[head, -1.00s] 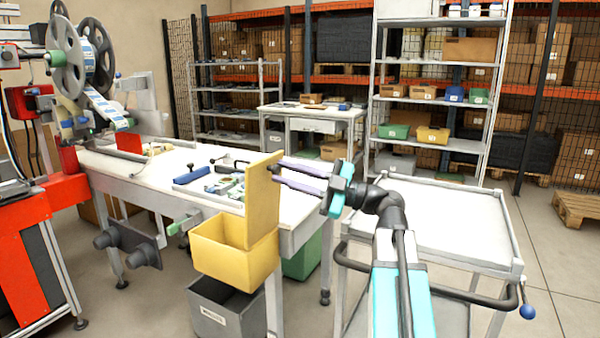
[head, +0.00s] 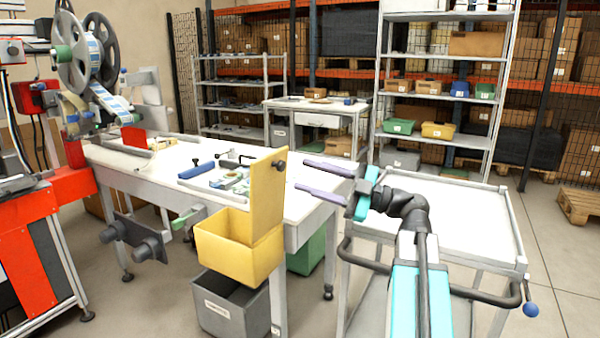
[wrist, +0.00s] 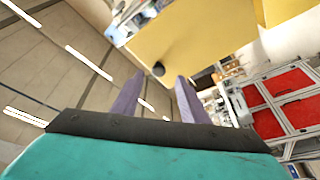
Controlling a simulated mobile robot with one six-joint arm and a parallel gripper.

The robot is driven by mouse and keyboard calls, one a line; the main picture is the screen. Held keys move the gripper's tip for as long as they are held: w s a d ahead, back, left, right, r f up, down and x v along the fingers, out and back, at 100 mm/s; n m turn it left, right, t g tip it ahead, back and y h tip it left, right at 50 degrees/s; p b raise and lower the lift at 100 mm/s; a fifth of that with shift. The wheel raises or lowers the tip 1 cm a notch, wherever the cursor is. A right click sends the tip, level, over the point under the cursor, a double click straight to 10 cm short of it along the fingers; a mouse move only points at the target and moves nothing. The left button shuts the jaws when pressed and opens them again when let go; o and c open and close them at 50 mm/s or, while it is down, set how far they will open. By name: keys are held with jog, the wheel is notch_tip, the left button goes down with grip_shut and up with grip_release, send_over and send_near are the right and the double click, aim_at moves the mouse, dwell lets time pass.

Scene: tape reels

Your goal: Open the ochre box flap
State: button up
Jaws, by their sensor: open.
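The ochre box (head: 238,245) hangs at the front edge of the workbench, its top open. Its flap (head: 266,205) stands upright at the box's right side, with a dark knob (head: 280,163) near the top. My gripper (head: 301,174) is to the right of the flap, its two lilac fingers parted and pointing at it. The fingers are empty and apart from the knob. In the wrist view the flap (wrist: 205,32) fills the top, and the knob (wrist: 158,69) shows beyond and between the fingertips.
A grey bin (head: 228,305) sits below the ochre box and a green bin (head: 306,254) behind it. The workbench (head: 310,210) holds tools and a blue-handled clamp. A white-topped cart (head: 460,215) stands under my arm at the right.

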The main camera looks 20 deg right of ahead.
jog(key=p+v, duration=0.1)
jog(key=v, duration=0.8)
jog(key=shift+f, duration=0.1)
dwell(0.4)
